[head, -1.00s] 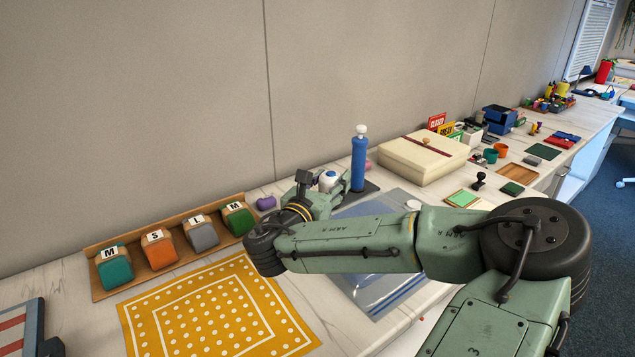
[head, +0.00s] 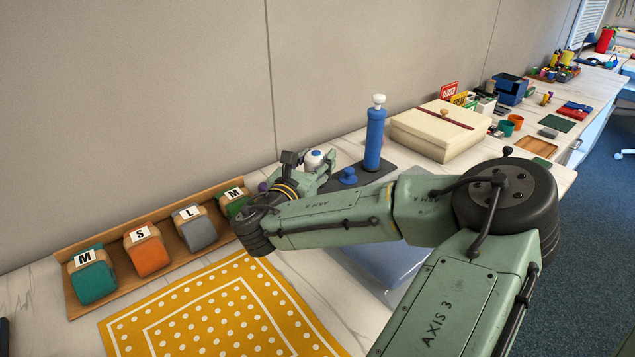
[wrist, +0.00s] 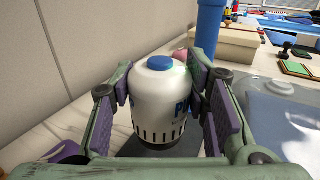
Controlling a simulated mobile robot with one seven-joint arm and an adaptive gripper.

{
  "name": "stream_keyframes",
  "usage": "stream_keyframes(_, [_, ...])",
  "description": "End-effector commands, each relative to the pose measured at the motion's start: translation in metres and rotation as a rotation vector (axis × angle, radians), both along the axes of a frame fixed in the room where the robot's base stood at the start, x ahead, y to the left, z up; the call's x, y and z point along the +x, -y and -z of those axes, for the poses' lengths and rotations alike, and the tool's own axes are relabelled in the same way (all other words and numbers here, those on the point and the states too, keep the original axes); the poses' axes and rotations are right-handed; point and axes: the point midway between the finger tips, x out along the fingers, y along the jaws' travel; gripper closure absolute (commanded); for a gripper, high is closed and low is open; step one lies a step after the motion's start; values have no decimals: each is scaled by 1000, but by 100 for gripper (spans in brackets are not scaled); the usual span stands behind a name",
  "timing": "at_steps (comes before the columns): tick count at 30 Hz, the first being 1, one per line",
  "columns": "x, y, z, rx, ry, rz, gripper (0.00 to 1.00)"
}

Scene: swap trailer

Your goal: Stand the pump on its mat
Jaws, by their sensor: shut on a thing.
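My gripper (wrist: 160,88) is shut on a white pump (wrist: 158,104) with a blue cap and dark vent slots, held upright between purple pads. The pump also shows in the head view (head: 314,158), beyond my forearm. A dark grey mat (head: 400,176) lies right of it, partly hidden by my arm. A tall blue cylinder with a white knob (head: 374,142) stands at the mat's back; its lower part shows in the wrist view (wrist: 209,40). I cannot tell whether the pump's base touches anything.
A small blue knobbed thing (head: 348,176) stands between pump and cylinder. A cream box (head: 435,135) stands right.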

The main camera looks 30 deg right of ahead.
Motion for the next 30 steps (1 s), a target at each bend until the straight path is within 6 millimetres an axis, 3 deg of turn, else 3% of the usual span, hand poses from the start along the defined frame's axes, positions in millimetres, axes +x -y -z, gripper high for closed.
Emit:
stream_keyframes(7, [0,0,35,-2,1,1,100])
stream_keyframes(19, [0,0,38,0,1,1,100])
stream_keyframes(20, [0,0,37,0,0,1,57])
stream_keyframes(23, [0,0,37,0,0,1,50])
stream_keyframes(30, [0,0,37,0,0,1,50])
